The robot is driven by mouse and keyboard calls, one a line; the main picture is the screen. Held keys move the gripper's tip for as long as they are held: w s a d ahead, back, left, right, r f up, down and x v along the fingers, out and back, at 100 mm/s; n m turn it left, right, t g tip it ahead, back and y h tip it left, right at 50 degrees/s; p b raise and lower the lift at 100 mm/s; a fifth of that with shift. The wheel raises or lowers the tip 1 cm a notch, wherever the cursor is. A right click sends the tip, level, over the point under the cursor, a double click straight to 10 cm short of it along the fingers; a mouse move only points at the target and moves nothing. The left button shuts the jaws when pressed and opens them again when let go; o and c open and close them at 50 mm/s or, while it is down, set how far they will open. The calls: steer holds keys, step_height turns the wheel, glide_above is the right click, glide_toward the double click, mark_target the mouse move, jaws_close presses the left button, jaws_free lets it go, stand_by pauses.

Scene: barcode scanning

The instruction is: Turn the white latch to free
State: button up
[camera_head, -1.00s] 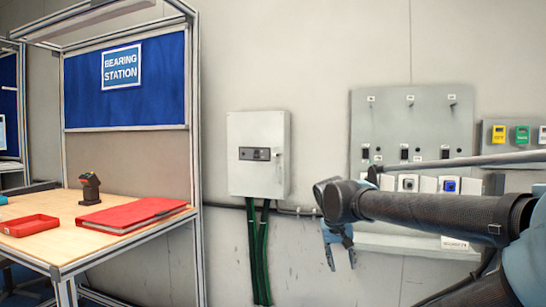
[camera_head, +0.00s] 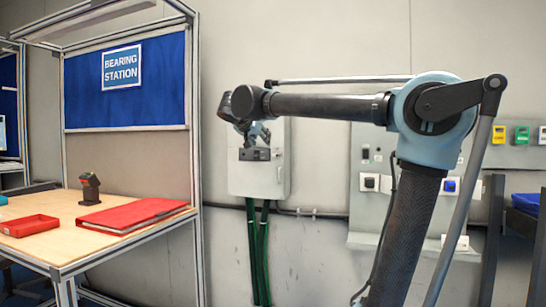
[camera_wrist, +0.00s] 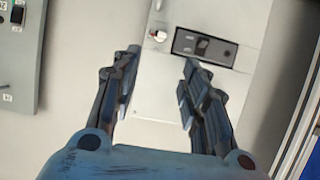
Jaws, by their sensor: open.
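The white latch (camera_wrist: 158,36) is a small round piece on the door of a pale grey wall cabinet (camera_wrist: 150,90), beside a dark panel with a switch (camera_wrist: 204,46). In the head view the cabinet (camera_head: 240,182) hangs on the wall, and the latch (camera_head: 279,174) shows small near the door's right edge. My gripper (camera_wrist: 161,58) is open and empty in front of the door. In the wrist view the latch appears just beyond the gap between the fingertips; I see no contact. In the head view my gripper (camera_head: 254,136) covers the cabinet's upper part.
A switch board (camera_head: 359,210) is on the wall to the right, partly behind my arm. Green cables (camera_head: 258,250) hang below the cabinet. A workbench (camera_head: 100,240) with a red folder (camera_head: 133,214), a red tray (camera_head: 29,225) and a scanner (camera_head: 89,188) stands left.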

mark_target(275, 154)
steer(key=x, duration=1.7)
steer(key=shift+w+a+r, duration=0.1)
steer(key=shift+w, duration=0.2)
jaws_close()
